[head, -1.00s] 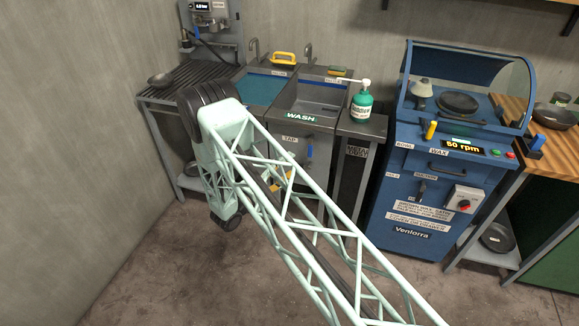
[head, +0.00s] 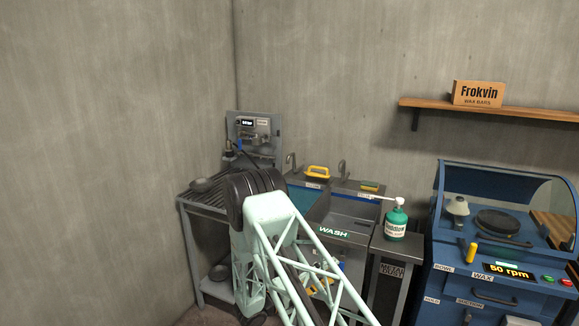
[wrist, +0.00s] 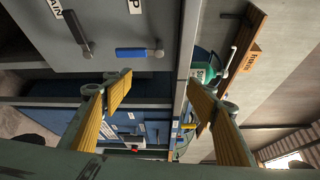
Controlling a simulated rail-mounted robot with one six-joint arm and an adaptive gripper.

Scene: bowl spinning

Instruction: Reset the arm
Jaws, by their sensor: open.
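My gripper (wrist: 162,88) is open in the wrist view, its two yellow-padded fingers wide apart with nothing between them. In that sideways-turned view, the sink front with a blue-handled lever (wrist: 138,53) and a dark lever (wrist: 77,30) lies beyond the fingers. Yellow parts show through the lattice there, but the gripper is mostly hidden.
A green pump bottle (head: 396,222) stands right of the sink. The blue wax machine (head: 480,285) is further right, with a bowl (head: 498,222) under its hood. A shelf (head: 540,113) holds a Frokvin box (head: 478,94). A grey bowl (head: 203,184) sits on the left rack.

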